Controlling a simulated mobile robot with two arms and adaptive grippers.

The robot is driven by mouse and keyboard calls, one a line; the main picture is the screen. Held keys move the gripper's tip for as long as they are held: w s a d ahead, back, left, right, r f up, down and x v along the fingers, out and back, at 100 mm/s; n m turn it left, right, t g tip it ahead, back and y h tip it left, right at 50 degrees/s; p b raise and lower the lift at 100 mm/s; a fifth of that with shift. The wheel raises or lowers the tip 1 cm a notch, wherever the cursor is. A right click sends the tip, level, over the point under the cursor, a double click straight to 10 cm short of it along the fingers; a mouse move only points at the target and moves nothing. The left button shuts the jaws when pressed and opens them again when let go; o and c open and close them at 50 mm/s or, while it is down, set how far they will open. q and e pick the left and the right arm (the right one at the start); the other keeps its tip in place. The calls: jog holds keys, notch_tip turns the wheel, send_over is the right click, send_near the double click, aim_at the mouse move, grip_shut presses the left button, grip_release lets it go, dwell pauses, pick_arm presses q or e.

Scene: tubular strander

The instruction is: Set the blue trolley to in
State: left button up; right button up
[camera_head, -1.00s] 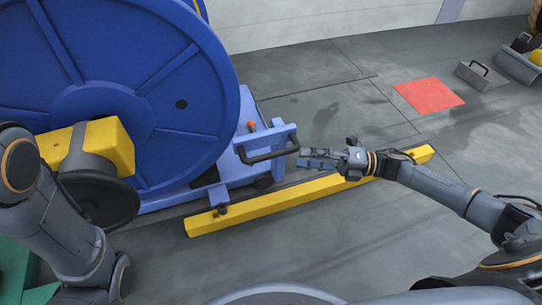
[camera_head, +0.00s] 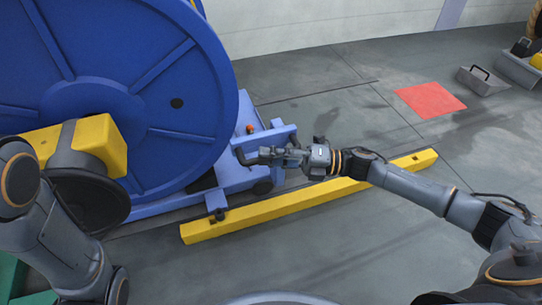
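The blue trolley (camera_head: 230,178) stands at the left of the middle, low on the floor, with a large blue reel (camera_head: 150,100) on it. Its black handle (camera_head: 242,158) sticks out from its right end, partly hidden by my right gripper (camera_head: 268,155). The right gripper's fingers point left and overlap the handle bar in the picture. I cannot tell whether they are closed on it. My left arm comes in at the left, but its gripper is not in view.
A yellow rail (camera_head: 310,198) lies on the floor in front of the trolley, below my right arm. A red floor patch (camera_head: 430,100) and a grey metal box with a handle (camera_head: 482,80) are at the right. The floor between is clear.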

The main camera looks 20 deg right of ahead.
aim_at(259, 161)
grip_shut()
jog(key=shift+s+a+r+p, duration=0.1)
jog(key=shift+a+p, duration=0.4)
jog(key=shift+a, duration=0.15)
jog(key=shift+s+a+r+p, duration=0.1)
jog(key=shift+a+p, duration=0.4)
jog(key=shift+a, duration=0.1)
jog(key=shift+a+f, duration=0.15)
jog(key=shift+f, duration=0.05)
jog(key=shift+a+f, duration=0.1)
jog(key=shift+a, duration=0.15)
jog(key=o, duration=0.5)
grip_release()
jog(key=shift+w, duration=0.1)
jog(key=shift+d, duration=0.15)
